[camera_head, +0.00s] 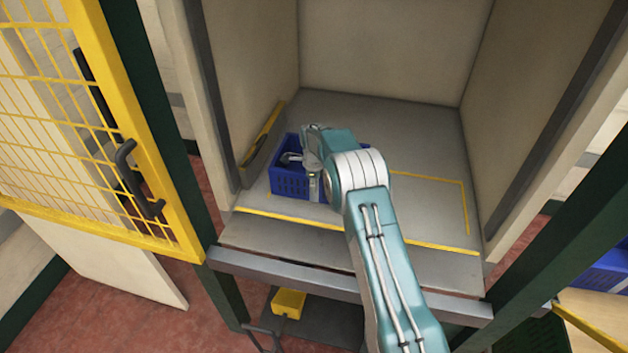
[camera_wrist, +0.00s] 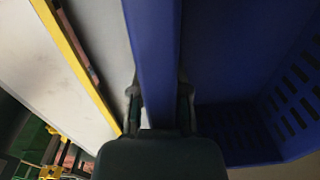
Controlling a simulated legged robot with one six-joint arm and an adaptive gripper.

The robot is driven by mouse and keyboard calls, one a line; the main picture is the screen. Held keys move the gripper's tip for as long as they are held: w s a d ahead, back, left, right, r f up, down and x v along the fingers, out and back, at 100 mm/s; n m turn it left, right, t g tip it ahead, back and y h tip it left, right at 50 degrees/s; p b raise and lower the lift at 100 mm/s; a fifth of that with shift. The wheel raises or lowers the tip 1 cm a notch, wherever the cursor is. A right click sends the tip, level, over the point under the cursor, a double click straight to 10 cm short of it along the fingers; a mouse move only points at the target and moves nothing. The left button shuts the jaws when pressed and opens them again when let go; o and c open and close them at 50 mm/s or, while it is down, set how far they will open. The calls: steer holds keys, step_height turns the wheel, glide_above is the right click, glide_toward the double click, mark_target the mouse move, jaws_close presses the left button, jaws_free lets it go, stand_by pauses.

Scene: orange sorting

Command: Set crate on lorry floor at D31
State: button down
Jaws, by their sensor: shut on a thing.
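A blue crate (camera_head: 288,187) is upright inside the lorry body, at the left of the lorry floor (camera_head: 420,130). It stands over the left part of a yellow-outlined area, behind the front yellow line. Whether its base touches the floor cannot be told. My gripper (camera_wrist: 160,100) is shut on one wall of the crate, with a finger on each side of the rim in the wrist view. In the head view my wrist and arm hide the crate's right part. No D31 label is readable.
The lorry's left wall carries a yellow-edged ledge (camera_head: 262,140) close to the crate. A yellow mesh door (camera_head: 70,120) stands open at the left. The floor right of my arm is clear. A yellow box (camera_head: 288,303) lies below the front edge.

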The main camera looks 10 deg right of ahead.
steer(key=shift+f, duration=0.25)
steer(key=c, duration=0.5)
jaws_free()
steer(key=shift+f, duration=0.1)
step_height(320, 180, up, 12)
steer(key=shift+s+a, duration=0.1)
steer(key=shift+a, duration=0.05)
